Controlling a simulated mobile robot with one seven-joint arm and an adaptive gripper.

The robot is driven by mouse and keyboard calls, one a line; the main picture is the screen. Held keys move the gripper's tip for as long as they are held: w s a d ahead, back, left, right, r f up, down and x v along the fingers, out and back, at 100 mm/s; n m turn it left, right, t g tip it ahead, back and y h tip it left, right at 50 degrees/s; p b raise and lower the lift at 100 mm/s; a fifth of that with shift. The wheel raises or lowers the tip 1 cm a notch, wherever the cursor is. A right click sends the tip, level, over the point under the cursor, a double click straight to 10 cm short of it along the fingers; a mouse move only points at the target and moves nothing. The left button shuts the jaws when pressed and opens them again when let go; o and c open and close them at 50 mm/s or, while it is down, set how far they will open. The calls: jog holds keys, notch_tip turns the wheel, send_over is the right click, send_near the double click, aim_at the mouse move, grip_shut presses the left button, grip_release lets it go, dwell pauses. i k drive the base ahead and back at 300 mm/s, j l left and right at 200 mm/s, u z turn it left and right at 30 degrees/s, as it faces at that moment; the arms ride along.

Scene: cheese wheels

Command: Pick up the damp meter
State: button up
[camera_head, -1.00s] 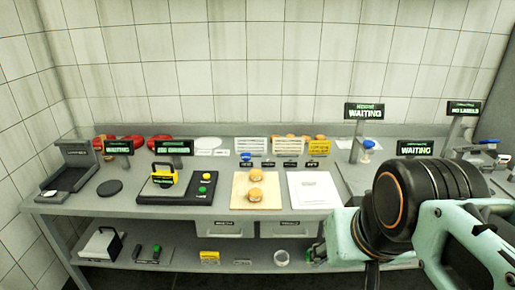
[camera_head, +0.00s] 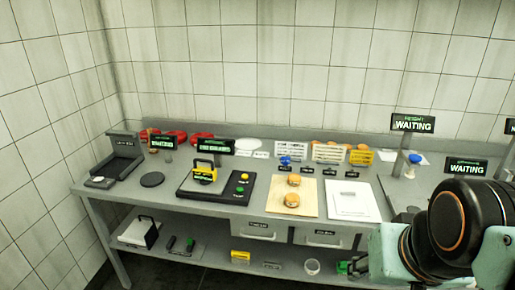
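I cannot tell for certain which object is the damp meter; no label that I can read names it. Small candidates on the lower shelf are a dark and green handheld item (camera_head: 189,244), a yellow box (camera_head: 240,257) and a green item (camera_head: 344,267) partly beside my arm. A yellow and black handled device (camera_head: 204,172) stands on a black base with green and yellow buttons on the bench top. My arm fills the lower right corner. Its fingers are not in view, and the arm hides part of the bench and shelf there.
The grey bench (camera_head: 160,205) runs along a tiled wall. On it are red wheels (camera_head: 174,138) at the back, a board (camera_head: 280,203) with two small cheeses, a white sheet (camera_head: 351,199) and several lit signs.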

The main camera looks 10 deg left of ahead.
aim_at(205, 175)
jog(key=i+j+z, duration=0.15)
jog(key=i+j, duration=0.85)
jog(key=i+j+z, duration=0.2)
jog(key=j+z, duration=0.15)
jog(key=i+j+u, duration=0.3)
